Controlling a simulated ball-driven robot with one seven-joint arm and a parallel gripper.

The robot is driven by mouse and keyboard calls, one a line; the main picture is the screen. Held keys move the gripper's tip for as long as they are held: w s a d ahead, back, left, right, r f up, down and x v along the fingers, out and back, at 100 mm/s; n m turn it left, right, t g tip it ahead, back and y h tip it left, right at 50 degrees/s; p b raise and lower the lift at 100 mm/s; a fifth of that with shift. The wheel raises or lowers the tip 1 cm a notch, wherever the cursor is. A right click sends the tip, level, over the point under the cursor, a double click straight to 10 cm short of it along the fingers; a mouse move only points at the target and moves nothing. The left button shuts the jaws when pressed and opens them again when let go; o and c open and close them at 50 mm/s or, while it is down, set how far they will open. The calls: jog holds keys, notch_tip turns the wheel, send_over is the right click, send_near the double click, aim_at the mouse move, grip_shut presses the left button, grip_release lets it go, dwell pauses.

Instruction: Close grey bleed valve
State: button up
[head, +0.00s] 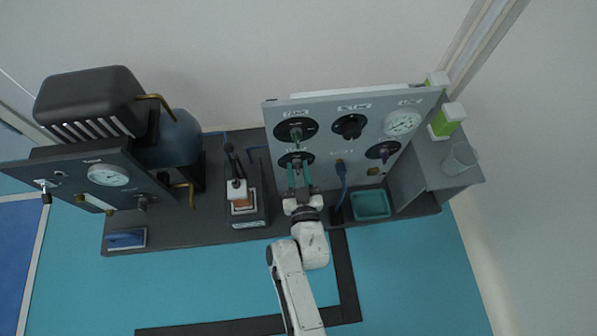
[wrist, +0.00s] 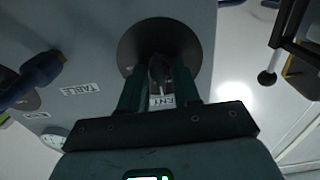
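The upright grey panel (head: 325,150) carries several round black dials with knobs. My gripper (head: 298,168) is at the lower left dial, below the one labelled TANK. In the wrist view my gripper (wrist: 159,78) has one dark green finger on each side of a grey knob (wrist: 158,72) on a black disc (wrist: 190,42). A white label partly reading "ENT" shows between the fingers. The fingers stand around the knob, but whether they press on it is too dark to tell. The knob's base is partly hidden by the fingers.
A device with a white top (head: 237,190) stands left.

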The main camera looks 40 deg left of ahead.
jog(key=shift+s+d+f, duration=0.1)
jog(key=p+v, duration=0.3)
jog(key=v, duration=0.7)
jog(key=shift+s+d+p, duration=0.25)
jog(key=shift+p, duration=0.05)
